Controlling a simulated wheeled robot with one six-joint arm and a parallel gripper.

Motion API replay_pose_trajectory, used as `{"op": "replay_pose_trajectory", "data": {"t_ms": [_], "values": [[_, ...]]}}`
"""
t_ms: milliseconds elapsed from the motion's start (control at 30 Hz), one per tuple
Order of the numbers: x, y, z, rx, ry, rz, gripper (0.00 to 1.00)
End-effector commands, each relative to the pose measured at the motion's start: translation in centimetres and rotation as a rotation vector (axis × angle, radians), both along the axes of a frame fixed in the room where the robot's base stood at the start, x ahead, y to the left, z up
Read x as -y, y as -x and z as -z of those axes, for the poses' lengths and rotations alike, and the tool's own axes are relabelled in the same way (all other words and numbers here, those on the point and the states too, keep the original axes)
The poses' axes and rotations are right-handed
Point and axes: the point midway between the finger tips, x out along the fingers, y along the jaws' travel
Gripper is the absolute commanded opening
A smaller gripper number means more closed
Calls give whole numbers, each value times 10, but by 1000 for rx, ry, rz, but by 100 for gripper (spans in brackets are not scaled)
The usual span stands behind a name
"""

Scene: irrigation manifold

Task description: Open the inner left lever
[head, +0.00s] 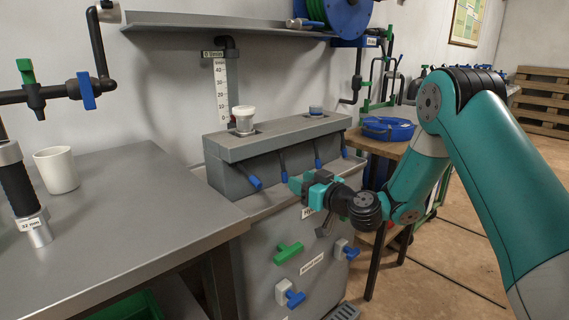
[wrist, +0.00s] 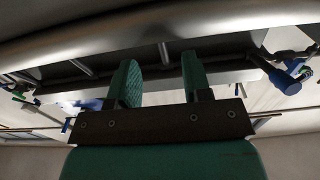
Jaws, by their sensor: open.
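The grey manifold box (head: 275,142) carries a row of hanging levers with blue tips along its front in the head view. The inner left lever (head: 284,176) is second from the left and hangs down with a slight slant. My gripper (head: 296,185) is right at its blue tip, just in front of the box. In the wrist view my gripper (wrist: 163,76) has its fingers spread, with a thin grey rod showing beyond and between them. I cannot tell whether either finger touches the lever.
The outer left lever (head: 254,181) hangs to the left and an inner right lever (head: 317,163) to the right. A green handle (head: 289,252) and blue handles sit on the cabinet front below. A grey bench (head: 120,225) with a white mug (head: 57,170) is at left.

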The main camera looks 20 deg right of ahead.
Motion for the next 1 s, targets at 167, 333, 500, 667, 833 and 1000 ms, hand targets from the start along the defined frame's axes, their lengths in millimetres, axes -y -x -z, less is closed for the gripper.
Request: {"op": "replay_pose_trajectory", "data": {"t_ms": [167, 333, 500, 667, 833, 1000], "values": [[-18, -33, -3, 4, 1, -3, 45], [-27, -53, -1, 1, 0, -2, 45], [-31, -61, 0, 0, -1, 0, 45], [-31, -61, 0, 0, -2, 0, 45], [-31, -61, 0, 0, -2, 0, 26], [-31, -61, 0, 0, -1, 0, 0]]}}
